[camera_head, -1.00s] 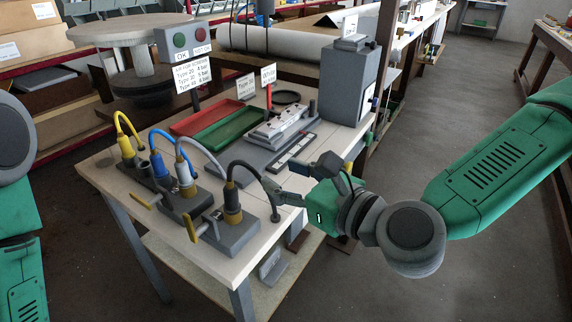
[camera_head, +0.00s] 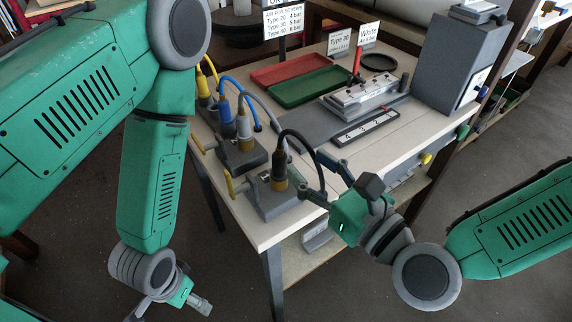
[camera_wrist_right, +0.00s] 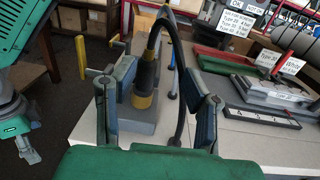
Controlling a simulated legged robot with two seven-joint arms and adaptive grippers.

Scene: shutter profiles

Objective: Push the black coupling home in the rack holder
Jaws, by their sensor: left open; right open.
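The black coupling (camera_head: 279,168) stands upright in the front block of the rack holder (camera_head: 272,203), with a brass-coloured collar at its lower end and a black hose looping from its top. How deep it sits I cannot tell. In the right wrist view the coupling (camera_wrist_right: 147,75) appears between the fingers of my right gripper (camera_wrist_right: 158,88), a little beyond them. In the head view my right gripper (camera_head: 322,178) is open, just right of the coupling, and seems not to touch it. My left gripper (camera_head: 203,304) is open and empty, low in front of the table's left side.
A blue coupling (camera_head: 225,112) and a grey coupling (camera_head: 244,125) stand in blocks behind. A yellow handle (camera_head: 232,184) sticks out left of the front block. Red (camera_head: 285,70) and green trays (camera_head: 310,86) and a grey fixture (camera_head: 362,97) lie farther back.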

